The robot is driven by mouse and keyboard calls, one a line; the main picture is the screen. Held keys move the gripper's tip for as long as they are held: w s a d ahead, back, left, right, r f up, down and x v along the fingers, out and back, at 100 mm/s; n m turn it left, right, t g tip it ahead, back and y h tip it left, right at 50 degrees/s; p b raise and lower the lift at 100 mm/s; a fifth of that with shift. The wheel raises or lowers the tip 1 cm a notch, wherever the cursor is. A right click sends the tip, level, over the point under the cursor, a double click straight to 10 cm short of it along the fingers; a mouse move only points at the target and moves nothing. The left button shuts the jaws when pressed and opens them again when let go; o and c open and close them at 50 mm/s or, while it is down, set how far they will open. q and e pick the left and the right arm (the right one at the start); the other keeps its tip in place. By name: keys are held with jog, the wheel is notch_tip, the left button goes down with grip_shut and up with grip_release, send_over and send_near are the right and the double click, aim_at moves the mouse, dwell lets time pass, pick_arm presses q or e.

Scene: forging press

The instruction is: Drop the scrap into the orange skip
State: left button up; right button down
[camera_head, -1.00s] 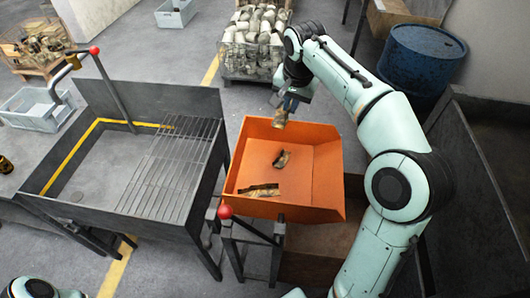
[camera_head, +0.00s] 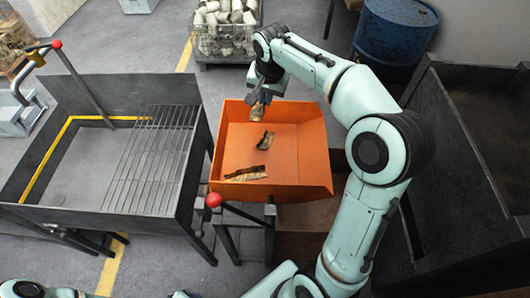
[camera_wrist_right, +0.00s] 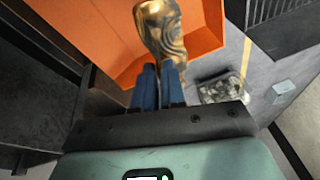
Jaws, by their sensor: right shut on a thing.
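The orange skip (camera_head: 300,150) stands in the middle of the head view. Two scrap pieces lie in it: a small dark one (camera_head: 264,141) and a longer tan one (camera_head: 246,174). My right gripper (camera_head: 264,94) is shut on a brown, patterned scrap piece (camera_head: 257,112) near the skip's back edge. In the right wrist view, the blue fingers (camera_wrist_right: 159,84) grip the shiny bronze-brown scrap (camera_wrist_right: 160,27), with the skip (camera_wrist_right: 203,22) behind it. My left gripper is out of view; only part of that arm shows at the bottom left.
A grey steel trough (camera_head: 90,178) with a bar grate (camera_head: 155,150) stands left of the skip. A red ball knob (camera_head: 213,200) is at the skip's front left corner. A wire crate of parts (camera_head: 228,30) and a blue drum (camera_head: 395,30) stand behind. A dark bin (camera_head: 470,150) is at right.

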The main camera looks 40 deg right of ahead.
jog(key=c, duration=1.1)
grip_release()
jog(key=shift+r, duration=0.1)
jog(key=v, duration=1.3)
jog(key=shift+r, duration=0.1)
